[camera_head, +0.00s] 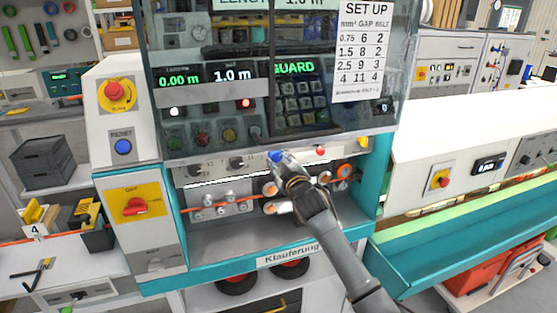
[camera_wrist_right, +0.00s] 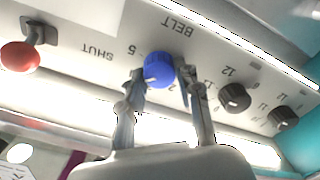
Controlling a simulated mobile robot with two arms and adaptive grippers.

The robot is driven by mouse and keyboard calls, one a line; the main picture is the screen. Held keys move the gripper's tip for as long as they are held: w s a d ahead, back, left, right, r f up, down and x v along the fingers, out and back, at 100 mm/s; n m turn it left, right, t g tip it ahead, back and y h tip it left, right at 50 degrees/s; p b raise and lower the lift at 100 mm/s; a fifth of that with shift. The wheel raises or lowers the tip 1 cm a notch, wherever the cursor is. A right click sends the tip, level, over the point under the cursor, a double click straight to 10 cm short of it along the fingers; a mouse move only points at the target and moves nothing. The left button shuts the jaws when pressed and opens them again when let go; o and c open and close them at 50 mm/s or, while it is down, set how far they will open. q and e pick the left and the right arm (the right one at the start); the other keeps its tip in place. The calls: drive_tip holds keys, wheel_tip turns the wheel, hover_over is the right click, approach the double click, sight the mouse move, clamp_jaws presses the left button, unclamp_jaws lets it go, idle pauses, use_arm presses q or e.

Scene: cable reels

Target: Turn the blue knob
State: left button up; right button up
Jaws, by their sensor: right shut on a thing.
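The blue knob (camera_wrist_right: 158,70) sits on the light panel strip under the word BELT, with numbers around it. In the head view the blue knob (camera_head: 275,156) shows just beyond my right gripper (camera_head: 279,163). In the right wrist view my right gripper (camera_wrist_right: 160,80) has one finger on each side of the knob, shut on it. Part of the knob's sides is hidden behind the fingers. My left gripper is in neither view.
Black knobs (camera_wrist_right: 235,97) sit beside the blue one. A red ball-ended lever (camera_wrist_right: 20,56) marked SHUT sticks out on the other side. Below the panel are orange rollers (camera_head: 344,171) and an orange cable. A clear guard (camera_head: 300,90) covers the display above.

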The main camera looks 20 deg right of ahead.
drive_tip(key=o, duration=1.2)
drive_tip(key=shift+c, duration=0.2)
drive_tip(key=s, duration=1.2)
drive_tip(key=shift+d, duration=0.25)
